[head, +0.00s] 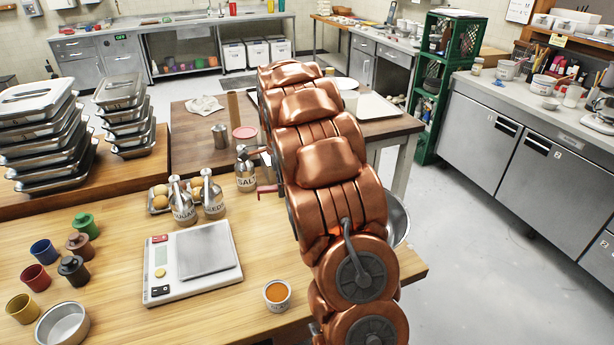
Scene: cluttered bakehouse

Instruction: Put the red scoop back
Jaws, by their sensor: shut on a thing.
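A small red piece (267,188), which looks like part of the red scoop, sticks out to the left from behind my copper arm in the head view. It is just right of the canister marked SALT (246,179). The rest of it is hidden by the arm. Two more labelled canisters, SUGAR (183,207) and SEEDS (213,202), stand to the left on the wooden table (120,215).
A white scale (192,262), an orange-filled cup (277,295), several coloured cups and a round tin (62,325) stand on the near table. Stacked metal trays (38,130) are at left. A metal bowl (397,218) shows behind my arm. The floor at right is clear.

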